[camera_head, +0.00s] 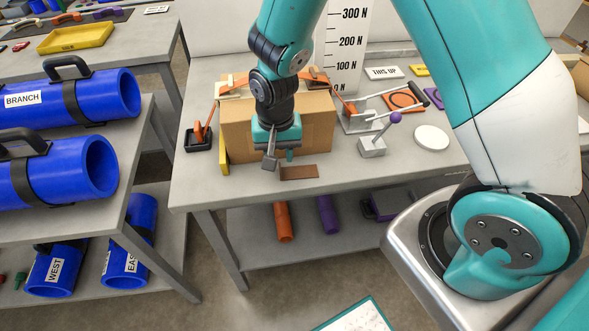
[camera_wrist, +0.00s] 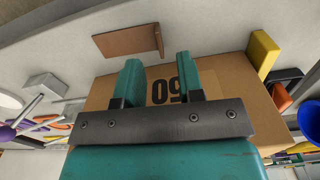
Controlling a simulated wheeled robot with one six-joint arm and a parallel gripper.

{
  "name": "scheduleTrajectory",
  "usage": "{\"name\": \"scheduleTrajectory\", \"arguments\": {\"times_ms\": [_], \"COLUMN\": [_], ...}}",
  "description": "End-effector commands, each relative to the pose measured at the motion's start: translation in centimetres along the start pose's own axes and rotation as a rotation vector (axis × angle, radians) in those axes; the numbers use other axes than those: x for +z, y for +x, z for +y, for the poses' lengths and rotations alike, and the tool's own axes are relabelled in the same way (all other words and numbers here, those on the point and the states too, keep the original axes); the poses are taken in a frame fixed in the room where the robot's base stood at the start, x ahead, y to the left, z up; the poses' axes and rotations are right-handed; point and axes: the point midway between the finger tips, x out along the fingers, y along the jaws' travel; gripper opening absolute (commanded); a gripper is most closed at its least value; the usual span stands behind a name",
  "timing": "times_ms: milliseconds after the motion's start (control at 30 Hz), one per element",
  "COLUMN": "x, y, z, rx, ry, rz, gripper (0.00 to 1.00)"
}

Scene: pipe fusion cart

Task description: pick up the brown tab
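The brown tab (camera_head: 299,172) lies on the grey table near its front edge, in front of the cardboard box. In the wrist view the tab (camera_wrist: 125,42) is a flat brown plate with a short raised lip at its right end, just beyond my fingertips. My gripper (camera_head: 281,158) hangs in front of the box, close to the tab's left end in the head view. In the wrist view its two teal fingers (camera_wrist: 157,60) stand apart with nothing between them. I cannot tell exactly how high the fingertips are above the tab.
The cardboard box (camera_head: 241,140) stands close behind my gripper. A yellow block (camera_head: 223,155) and a black holder (camera_head: 198,137) are to its left. A grey block with a purple-knobbed lever (camera_head: 372,147) stands to the right. Bare tabletop surrounds the tab's right side.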

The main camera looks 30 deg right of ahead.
Motion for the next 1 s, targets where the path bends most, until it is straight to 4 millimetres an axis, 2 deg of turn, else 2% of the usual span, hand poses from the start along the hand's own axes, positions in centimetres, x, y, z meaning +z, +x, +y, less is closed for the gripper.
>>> {"name": "scheduleTrajectory", "arguments": {"times_ms": [167, 433, 733, 767, 900, 1000], "x": [-0.1, -0.3, -0.4, -0.4, -0.4, -0.4], "y": [1.2, 4.7, 5.4, 5.4, 5.4, 5.4], "z": [0.1, 0.2, 0.2, 0.2, 0.2, 0.2], "rx": [0.002, 0.001, -0.001, -0.001, 0.0, 0.0], "ry": [0.0, -0.001, -0.001, -0.001, -0.001, -0.001], "rz": [-0.003, -0.002, 0.0, 0.0, 0.0, 0.0], "gripper": [0.35, 0.35, 0.35, 0.33, 0.01, 0.0]}}
